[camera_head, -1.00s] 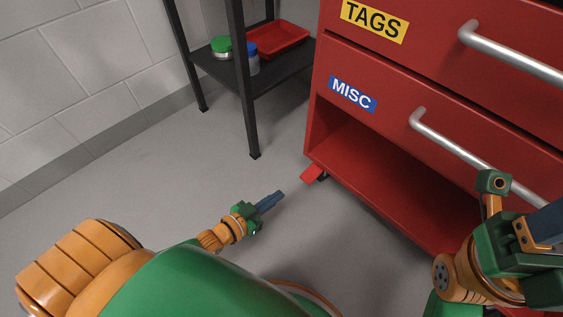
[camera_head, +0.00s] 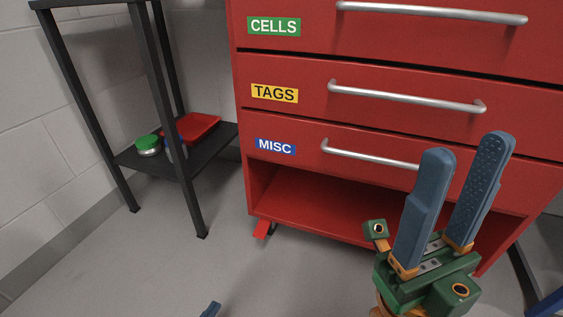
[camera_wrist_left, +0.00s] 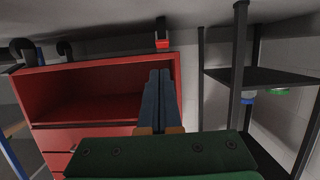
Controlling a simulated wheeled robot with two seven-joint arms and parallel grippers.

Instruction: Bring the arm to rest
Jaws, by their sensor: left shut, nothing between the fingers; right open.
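My left gripper (camera_head: 211,309) shows only as blue fingertips at the bottom edge of the head view, low over the floor; the rest of that arm is out of frame. In the left wrist view its two blue fingers (camera_wrist_left: 160,80) lie together with nothing between them. My right gripper (camera_head: 467,150) is at the lower right of the head view. Its two blue fingers point up and stand apart, empty, in front of the red drawer cabinet (camera_head: 400,72). They hide the right part of the MISC drawer handle (camera_head: 365,154).
The cabinet's drawers, labelled CELLS, TAGS and MISC, look shut above an open bottom bay (camera_head: 320,203). A black shelf stand (camera_head: 165,120) at left holds a red tray (camera_head: 198,127) and a green-lidded jar (camera_head: 148,146). The grey floor (camera_head: 150,260) in front is clear.

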